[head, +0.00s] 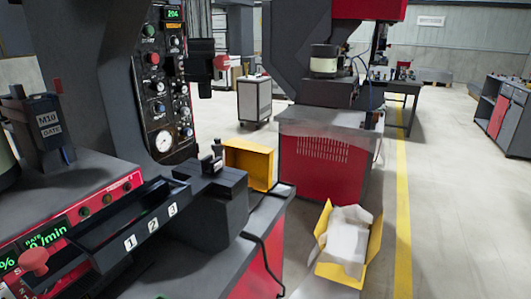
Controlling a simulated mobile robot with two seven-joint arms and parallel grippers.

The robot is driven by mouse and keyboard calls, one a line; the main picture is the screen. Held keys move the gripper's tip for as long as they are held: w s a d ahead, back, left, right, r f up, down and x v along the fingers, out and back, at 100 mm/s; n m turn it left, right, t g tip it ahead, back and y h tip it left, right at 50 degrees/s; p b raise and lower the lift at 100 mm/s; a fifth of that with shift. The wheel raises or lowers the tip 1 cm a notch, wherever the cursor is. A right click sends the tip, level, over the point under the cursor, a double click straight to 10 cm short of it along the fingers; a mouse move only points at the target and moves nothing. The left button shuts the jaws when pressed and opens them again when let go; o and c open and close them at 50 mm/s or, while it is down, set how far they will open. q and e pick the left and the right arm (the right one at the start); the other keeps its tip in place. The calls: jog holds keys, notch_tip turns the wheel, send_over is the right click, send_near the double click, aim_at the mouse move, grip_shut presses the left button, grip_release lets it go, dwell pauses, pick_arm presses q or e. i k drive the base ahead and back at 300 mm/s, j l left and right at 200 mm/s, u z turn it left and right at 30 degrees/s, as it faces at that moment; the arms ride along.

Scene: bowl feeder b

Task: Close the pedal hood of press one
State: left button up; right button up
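Neither of my grippers is in view. The nearest press fills the left side, with a dark frame and a control panel (166,90) of gauges, knobs and a green display. No label reading press one is legible. No part is clearly recognisable as a pedal hood. An open yellow box-like piece (262,165) stands just behind the press's front block. A yellow open-topped container (371,258) with white material (347,240) inside stands low at the lower middle. I cannot tell whether either yellow thing is the hood.
A black tray (112,228) numbered 1, 2, 3 and a red button (34,261) are at the near left. A second press with a red base (320,165) stands behind. Open floor (455,215) lies right of the yellow line (403,225); a cabinet (505,112) stands far right.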

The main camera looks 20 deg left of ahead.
aim_at(256, 158)
jog(key=i+l+u, duration=0.1)
jog(key=i+u, duration=0.25)
jog(key=i, duration=0.15)
jog(key=i+l+u, duration=0.2)
jog(key=i+u, duration=0.2)
jog(key=i+l+u, duration=0.35)
jog(key=i+l, duration=0.05)
jog(key=i, duration=0.1)
